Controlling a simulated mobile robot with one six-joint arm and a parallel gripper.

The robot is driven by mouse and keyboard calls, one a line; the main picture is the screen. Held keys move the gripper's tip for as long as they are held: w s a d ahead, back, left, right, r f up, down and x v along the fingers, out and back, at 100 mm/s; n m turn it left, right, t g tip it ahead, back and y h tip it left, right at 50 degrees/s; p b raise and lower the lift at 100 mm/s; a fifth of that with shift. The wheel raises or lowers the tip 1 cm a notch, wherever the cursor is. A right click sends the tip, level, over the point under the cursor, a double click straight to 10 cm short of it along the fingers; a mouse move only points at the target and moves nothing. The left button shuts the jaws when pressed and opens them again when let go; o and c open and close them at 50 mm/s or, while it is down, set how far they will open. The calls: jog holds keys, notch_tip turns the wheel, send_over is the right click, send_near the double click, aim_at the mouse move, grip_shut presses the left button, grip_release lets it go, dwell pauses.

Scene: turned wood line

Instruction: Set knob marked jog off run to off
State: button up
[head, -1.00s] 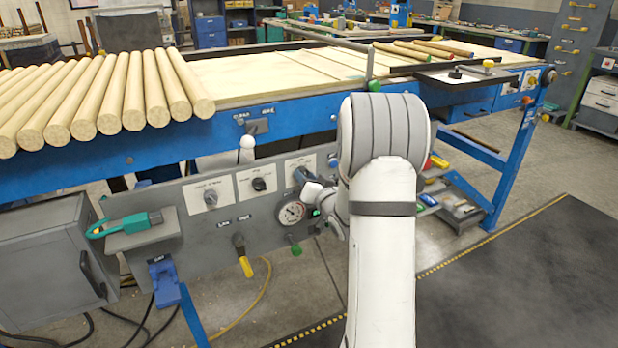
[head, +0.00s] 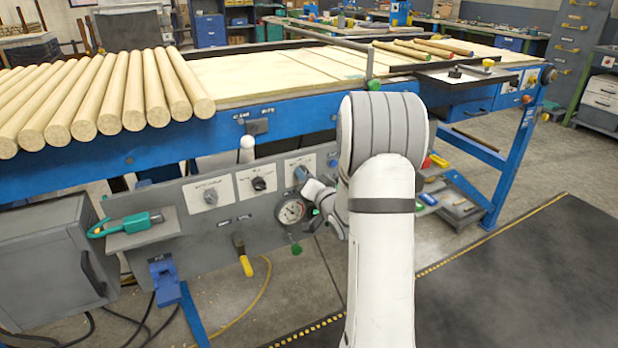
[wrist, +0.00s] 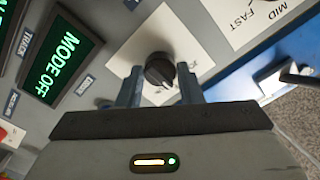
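A dark round knob (wrist: 159,69) sits on a white label plate (wrist: 188,45) in the wrist view. My gripper (wrist: 160,78) is open, with one finger on each side of the knob and a gap visible beside it. A green-lit display (wrist: 62,62) to the left reads "MODE OFF".
Two other knobs, one grey (head: 210,196) and one black (head: 258,183), stand left of my gripper. A round gauge (head: 291,211) and a yellow-handled valve (head: 244,262) are below. The blue conveyor frame (head: 200,139) runs above the panel.

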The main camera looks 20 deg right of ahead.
jog(key=o, duration=0.4)
jog(key=shift+s, duration=0.1)
jog(key=s, duration=0.7)
jog(key=shift+s+d+p, duration=0.15)
jog(key=shift+s+p, duration=0.15)
jog(key=shift+p, duration=0.1)
jog(key=s+a+r+n+g+h+p, duration=0.1)
jog(key=s+a+r+g+p, duration=0.15)
jog(key=r+p, duration=0.3)
jog(key=s+a+r+n+g+h+p, duration=0.25)
jog(key=r+g+p, duration=0.2)
jog(key=r, duration=0.25)
jog(key=s+a+r+n+g+y+p, duration=0.1)
jog(key=s+a+r+g+p, duration=0.1)
jog(key=s, duration=0.5)
jog(key=s+a+r+n+g+y+p, duration=0.1)
jog(key=s+a+r+g+p, duration=0.2)
jog(key=s+a+r+p, duration=0.2)
jog(key=s+a+r+n+g+y+p, duration=0.1)
jog(key=s+a+r+n+g+p, duration=0.1)
jog(key=s, duration=0.8)
jog(key=shift+a+r+g+p, duration=0.35)
jog(key=shift+a+r+p, duration=0.35)
jog(key=shift+a, duration=0.45)
jog(key=shift+a+r+g+p, duration=0.4)
jog(key=shift+a+r, duration=0.4)
jog(key=shift+a, duration=0.3)
